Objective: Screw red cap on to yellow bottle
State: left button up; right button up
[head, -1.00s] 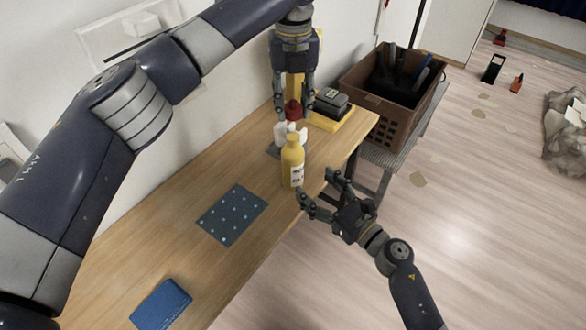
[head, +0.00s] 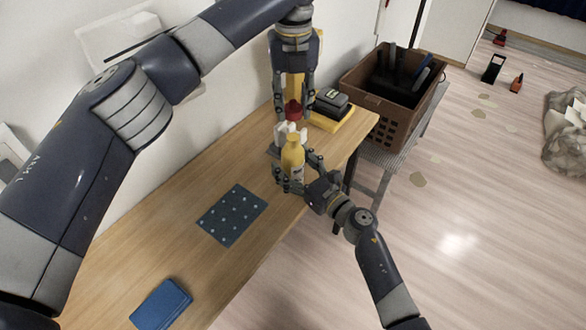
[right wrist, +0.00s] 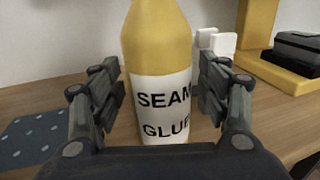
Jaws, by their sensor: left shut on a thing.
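The yellow bottle (head: 292,155) stands upright on the wooden table. In the right wrist view the bottle (right wrist: 160,50) carries a white label reading "SEAM GLUE". My left gripper (head: 293,112) points down above and behind the bottle, shut on the red cap (head: 293,107). The cap is apart from the bottle's neck. My right gripper (head: 298,182) is open around the bottle from the front. In the right wrist view its fingers (right wrist: 162,95) stand on either side of the bottle with narrow gaps.
White pieces (head: 283,132) sit just behind the bottle. A yellow and black device (head: 332,108) stands at the table's far end. A brown crate (head: 385,105) is beyond it. A dark dotted mat (head: 232,215) and a blue box (head: 161,305) lie nearer on the table (head: 190,230).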

aim_at(293, 136)
jog(key=c, duration=1.4)
pick_arm(q)
jog(key=shift+w+f, duration=0.1)
jog(key=shift+f, duration=2.35)
jog(key=shift+f, duration=0.1)
jog(key=shift+f, duration=0.8)
jog(key=shift+f, duration=0.55)
pick_arm(e)
grip_shut()
